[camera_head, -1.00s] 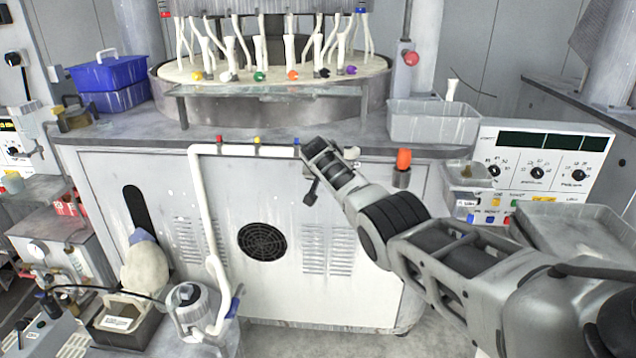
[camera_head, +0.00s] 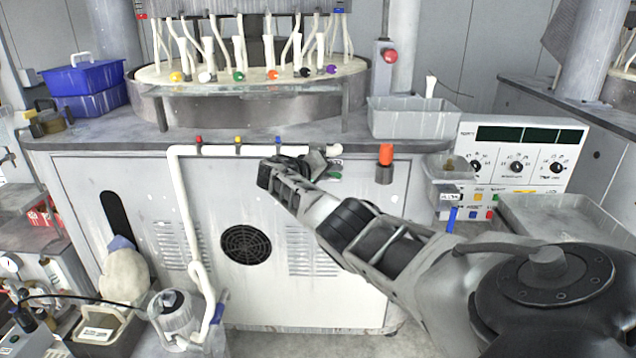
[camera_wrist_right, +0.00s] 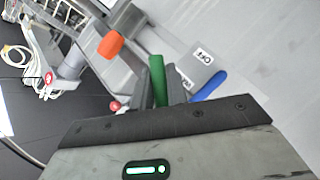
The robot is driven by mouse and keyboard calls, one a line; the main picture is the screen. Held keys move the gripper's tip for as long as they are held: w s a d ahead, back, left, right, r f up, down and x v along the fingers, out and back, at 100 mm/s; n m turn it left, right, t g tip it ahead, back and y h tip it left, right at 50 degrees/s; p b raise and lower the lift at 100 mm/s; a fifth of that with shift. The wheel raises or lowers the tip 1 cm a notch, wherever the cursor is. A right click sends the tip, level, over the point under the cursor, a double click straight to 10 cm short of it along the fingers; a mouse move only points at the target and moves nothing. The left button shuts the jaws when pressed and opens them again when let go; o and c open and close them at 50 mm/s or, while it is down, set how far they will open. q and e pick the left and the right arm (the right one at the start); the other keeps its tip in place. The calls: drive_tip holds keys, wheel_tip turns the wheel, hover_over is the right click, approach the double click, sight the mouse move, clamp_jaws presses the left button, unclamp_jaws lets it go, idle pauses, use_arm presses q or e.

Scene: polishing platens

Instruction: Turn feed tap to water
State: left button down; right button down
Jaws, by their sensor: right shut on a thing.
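My right gripper (camera_head: 316,164) is at the front edge of the bench, by the open right end of the white feed pipe (camera_head: 222,150). In the right wrist view my right gripper (camera_wrist_right: 160,88) is shut on a green handle (camera_wrist_right: 157,68), which stands between its two dark fingers. A blue handle (camera_wrist_right: 209,86) lies just right of the fingers, apart from them. Small white tags (camera_wrist_right: 203,55) sit by the handles; their text is hard to read. In the head view the wrist hides most of the tap. My left gripper is not in view.
An orange-red knob (camera_head: 386,154) stands right of the gripper at the bench edge; it also shows in the wrist view (camera_wrist_right: 110,45). A grey bin (camera_head: 415,120) and a control panel (camera_head: 520,160) are further right. The polishing platen (camera_head: 250,95) is behind.

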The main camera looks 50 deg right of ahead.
drive_tip(key=shift+s+d+n+g+h+b, duration=0.25)
drive_tip(key=shift+n+h+b, duration=0.3)
drive_tip(key=shift+b, duration=0.35)
drive_tip(key=shift+r+n+h+b, duration=0.4)
drive_tip(key=shift+n+h+b, duration=0.05)
drive_tip(key=shift+h+b, duration=0.25)
drive_tip(key=shift+s+r+n+g+h+b, duration=0.1)
drive_tip(key=shift+r+n+g+h+b, duration=0.25)
drive_tip(key=shift+n+h+b, duration=0.15)
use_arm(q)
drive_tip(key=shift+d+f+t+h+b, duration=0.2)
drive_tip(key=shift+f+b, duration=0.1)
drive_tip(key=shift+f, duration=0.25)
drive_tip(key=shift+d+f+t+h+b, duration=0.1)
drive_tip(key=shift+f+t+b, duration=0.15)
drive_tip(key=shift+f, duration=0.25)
use_arm(e)
drive_tip(key=shift+r+n+h, duration=0.5)
drive_tip(key=shift+n+h, duration=0.15)
drive_tip(key=shift+n, duration=0.05)
drive_tip(key=c, duration=1.4)
unclamp_jaws()
